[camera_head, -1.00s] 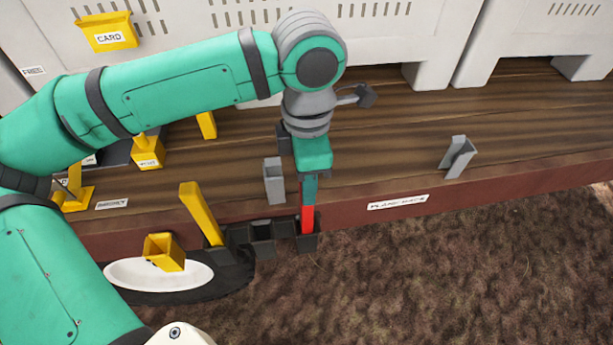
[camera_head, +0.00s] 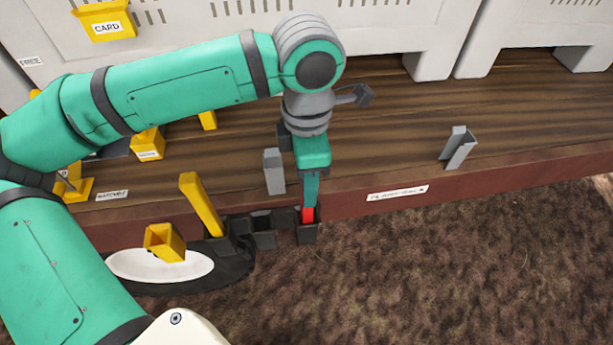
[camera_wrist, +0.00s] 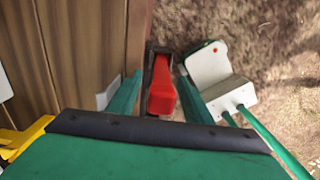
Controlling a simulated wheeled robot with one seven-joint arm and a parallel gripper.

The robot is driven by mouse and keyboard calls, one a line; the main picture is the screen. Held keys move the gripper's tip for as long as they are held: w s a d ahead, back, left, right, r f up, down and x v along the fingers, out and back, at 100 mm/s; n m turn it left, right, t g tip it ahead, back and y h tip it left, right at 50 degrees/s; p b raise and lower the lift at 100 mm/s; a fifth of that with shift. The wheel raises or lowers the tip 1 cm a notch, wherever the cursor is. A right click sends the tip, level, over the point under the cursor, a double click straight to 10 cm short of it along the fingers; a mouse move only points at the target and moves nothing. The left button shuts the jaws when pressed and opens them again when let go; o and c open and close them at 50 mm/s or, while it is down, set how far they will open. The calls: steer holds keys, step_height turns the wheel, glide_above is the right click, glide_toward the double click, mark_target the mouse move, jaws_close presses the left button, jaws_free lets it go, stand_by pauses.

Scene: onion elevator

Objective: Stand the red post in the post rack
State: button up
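The red post (camera_head: 308,214) stands in the right-end socket of the dark post rack (camera_head: 264,238), which hangs at the platform's front edge. Only a short red length shows above the socket wall in the head view; its lower part is hidden. In the wrist view the red post (camera_wrist: 162,98) lies between my two green fingers, with narrow gaps at its sides. My gripper (camera_head: 311,204) points down right above the socket. It looks open around the post. In the wrist view my gripper (camera_wrist: 160,82) has its fingertips beside the socket.
A yellow post (camera_head: 201,205) leans in the rack's left part, and a yellow square holder (camera_head: 165,242) is near it. A grey bracket (camera_head: 273,172) stands just left of my gripper. Another grey bracket (camera_head: 459,148) is at right. Pale crates (camera_head: 390,35) line the back.

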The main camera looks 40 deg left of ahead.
step_height(320, 180, up, 11)
steer(key=shift+f, duration=0.1)
stand_by(0.7)
